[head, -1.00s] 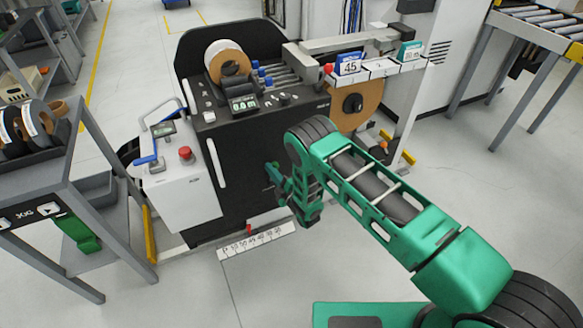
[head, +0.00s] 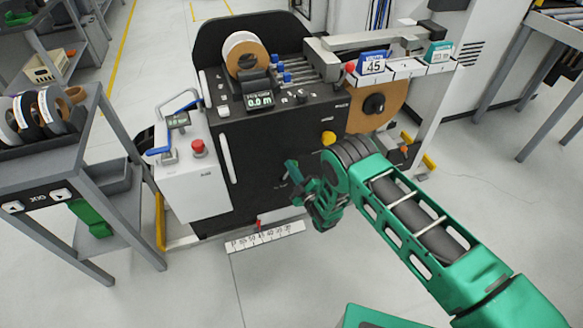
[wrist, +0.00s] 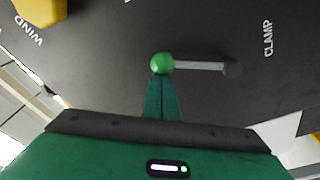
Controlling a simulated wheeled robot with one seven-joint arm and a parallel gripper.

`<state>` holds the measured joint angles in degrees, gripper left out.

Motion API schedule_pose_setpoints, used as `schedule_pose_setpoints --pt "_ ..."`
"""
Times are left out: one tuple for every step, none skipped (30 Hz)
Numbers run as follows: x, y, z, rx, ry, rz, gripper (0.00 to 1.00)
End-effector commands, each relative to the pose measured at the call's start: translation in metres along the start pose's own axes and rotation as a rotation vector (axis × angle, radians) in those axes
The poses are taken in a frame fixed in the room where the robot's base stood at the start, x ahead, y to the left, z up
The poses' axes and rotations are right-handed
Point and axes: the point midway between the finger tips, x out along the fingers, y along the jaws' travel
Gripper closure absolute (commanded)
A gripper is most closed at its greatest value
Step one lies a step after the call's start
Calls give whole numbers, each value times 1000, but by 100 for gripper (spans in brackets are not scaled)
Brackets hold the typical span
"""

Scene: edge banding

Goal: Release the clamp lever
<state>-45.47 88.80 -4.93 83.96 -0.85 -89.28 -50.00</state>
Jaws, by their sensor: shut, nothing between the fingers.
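The clamp lever (wrist: 200,65) is a grey rod with a green ball knob (wrist: 162,63) at its left end and a dark pivot at its right. It lies roughly level in the wrist view, beside the CLAMP label (wrist: 268,38) on the dark machine face. My gripper (wrist: 161,84) is shut and empty, its fingertips at the lower edge of the ball. I cannot tell whether they touch it. In the head view my gripper (head: 290,168) is in front of the machine's black front panel (head: 257,165), and the lever cannot be made out there.
A yellow knob (head: 328,138) is on the machine front above my wrist; it also shows by the WIND label in the wrist view (wrist: 40,8). A white control box (head: 187,170) with a red button stands left. A grey cart (head: 75,168) with rolls is farther left.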

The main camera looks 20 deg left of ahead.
Motion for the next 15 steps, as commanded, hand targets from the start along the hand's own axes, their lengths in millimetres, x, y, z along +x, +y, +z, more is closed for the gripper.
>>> schedule_pose_setpoints --pt "-1 0 3 -3 -4 -1 100" --pt "-1 0 3 -3 -4 -2 100" --pt "-1 0 3 -3 -5 -2 100" --pt "-1 0 3 -4 -5 -2 100" --pt "-1 0 4 -4 -5 -2 100" --pt "-1 0 4 -4 -5 -2 100" --pt "-1 0 4 -4 -5 -2 100" --pt "-1 0 4 -4 -5 -2 100" --pt "-1 0 3 -4 -5 -2 100" --pt "-1 0 3 -4 -5 -2 100" --pt "0 1 2 -4 -5 -2 100" --pt "1 1 -1 -4 -5 -1 100" --pt "2 1 -3 -3 -5 -1 100" --pt "4 1 -6 -2 -4 0 100" --pt "6 1 -12 -1 -3 0 100"
